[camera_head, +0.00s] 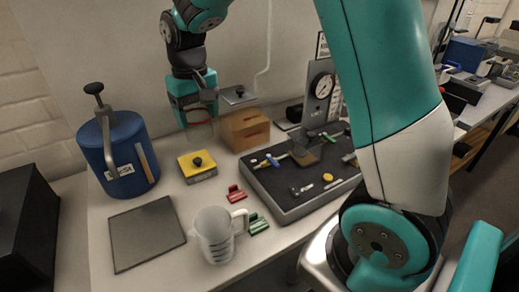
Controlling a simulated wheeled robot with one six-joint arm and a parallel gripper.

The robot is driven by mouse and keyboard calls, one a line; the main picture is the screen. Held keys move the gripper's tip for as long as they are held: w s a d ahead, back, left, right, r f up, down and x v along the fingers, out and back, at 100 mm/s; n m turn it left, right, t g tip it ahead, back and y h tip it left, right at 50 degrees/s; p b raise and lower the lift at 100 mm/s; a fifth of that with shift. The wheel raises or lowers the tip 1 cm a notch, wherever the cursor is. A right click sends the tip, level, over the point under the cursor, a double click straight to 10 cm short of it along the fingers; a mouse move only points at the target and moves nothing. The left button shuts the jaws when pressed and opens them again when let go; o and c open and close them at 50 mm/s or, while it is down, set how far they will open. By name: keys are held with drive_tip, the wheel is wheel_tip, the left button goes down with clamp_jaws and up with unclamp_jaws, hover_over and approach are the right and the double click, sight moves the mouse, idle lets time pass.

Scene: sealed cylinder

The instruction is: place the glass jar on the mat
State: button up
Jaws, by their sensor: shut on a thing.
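The mat (147,236) is a flat dark grey square on the left front of the bench, with nothing on it. My gripper (201,127) points down above the bench, behind the yellow block and to the upper right of the mat. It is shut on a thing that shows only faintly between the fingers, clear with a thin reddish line. This looks like the glass jar (203,122), but its outline is hard to make out. It is held clear of the mat.
A translucent measuring jug (213,240) stands right beside the mat. A blue clamped cylinder (118,155) stands behind the mat. A yellow block (197,168) with a black knob, a brown box (246,130), red and green clips, and a dark tray (290,205) lie to the right.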

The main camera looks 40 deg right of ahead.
drive_tip(key=f+p, duration=0.3)
drive_tip(key=f, duration=1.7)
drive_tip(key=shift+d, duration=0.2)
drive_tip(key=shift+s, duration=0.1)
drive_tip(key=shift+f, duration=0.2)
drive_tip(key=o, duration=1)
drive_tip(key=shift+r, duration=0.1)
